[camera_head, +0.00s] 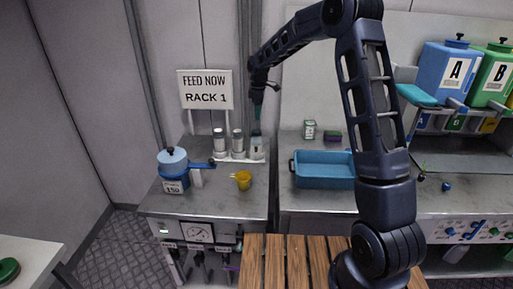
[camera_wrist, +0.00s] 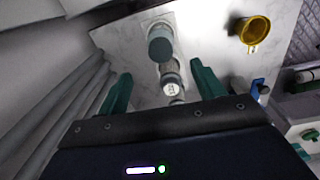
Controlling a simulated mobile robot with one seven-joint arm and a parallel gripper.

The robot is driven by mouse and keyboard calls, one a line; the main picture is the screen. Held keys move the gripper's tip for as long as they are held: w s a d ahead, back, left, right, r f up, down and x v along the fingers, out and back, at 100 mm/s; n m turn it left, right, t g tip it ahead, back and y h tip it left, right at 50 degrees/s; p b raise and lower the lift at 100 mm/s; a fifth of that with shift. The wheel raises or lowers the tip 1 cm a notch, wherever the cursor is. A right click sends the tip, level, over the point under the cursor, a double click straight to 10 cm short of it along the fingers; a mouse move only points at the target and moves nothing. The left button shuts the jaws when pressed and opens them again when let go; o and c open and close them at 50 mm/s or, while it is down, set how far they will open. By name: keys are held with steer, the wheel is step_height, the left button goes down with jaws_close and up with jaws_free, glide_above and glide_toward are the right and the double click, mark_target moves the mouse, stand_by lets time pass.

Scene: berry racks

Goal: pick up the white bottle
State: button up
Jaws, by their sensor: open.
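Three whitish bottles stand upright in a row on a white base on the metal counter in the head view: a left bottle (camera_head: 219,141), a middle bottle (camera_head: 238,143) and a right bottle (camera_head: 257,150). I cannot tell which one is meant. My gripper (camera_head: 257,112) points down just above the right bottle. In the wrist view my gripper (camera_wrist: 161,70) has its green fingers apart, with nothing held. A bottle with a grey-green cap (camera_wrist: 160,48) and another with a marked top (camera_wrist: 171,88) show around the gap between the fingers.
A blue pot (camera_head: 172,163) and a yellow cup (camera_head: 243,180) stand on the same counter. A sign reading FEED NOW RACK 1 (camera_head: 205,89) is behind the bottles. A blue tray (camera_head: 318,182) is on the counter to the right. The yellow cup also shows in the wrist view (camera_wrist: 253,31).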

mark_target(257, 131)
steer(key=shift+w+a+f+n, duration=0.2)
steer(key=shift+a+f, duration=0.2)
steer(key=shift+f, duration=0.15)
steer(key=shift+w+a+f+n, duration=0.1)
steer(key=shift+w+a+f, duration=0.05)
steer(key=shift+a+f, duration=0.35)
step_height(257, 131, down, 5)
steer(key=shift+d+f, duration=0.15)
steer(key=shift+f, duration=0.05)
steer(key=shift+s+d+f, duration=0.1)
steer(key=shift+d+f, duration=0.05)
steer(key=shift+f, duration=1.15)
steer(key=shift+s+d+f, duration=0.1)
steer(key=shift+d+f, duration=0.05)
steer(key=shift+f, duration=1.1)
jaws_close()
